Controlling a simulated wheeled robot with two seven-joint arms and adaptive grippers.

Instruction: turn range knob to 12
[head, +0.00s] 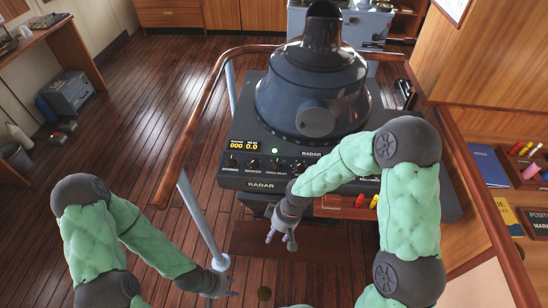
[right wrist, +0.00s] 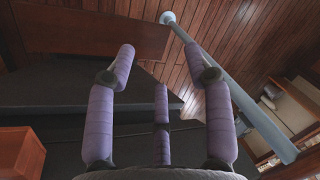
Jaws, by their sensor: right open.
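The radar console (head: 245,184) stands at centre in the head view, with a row of dark knobs (head: 253,163) on its front panel. The knob labels are too small to read, so I cannot tell which is the range knob. An orange display (head: 244,146) left of a green light seems to read 000 and 0.0. My right gripper (head: 283,240) hangs below the front panel, apart from the knobs, fingers pointing down. In the right wrist view its purple fingers (right wrist: 162,85) are spread with nothing between them. My left gripper (head: 228,294) is low at the bottom, left of centre.
A wooden handrail (head: 190,130) on pale posts (head: 200,222) curves around the console's left side. A viewing hood (head: 311,85) rises from the console top. A wooden counter with a blue book (head: 489,166) is at right.

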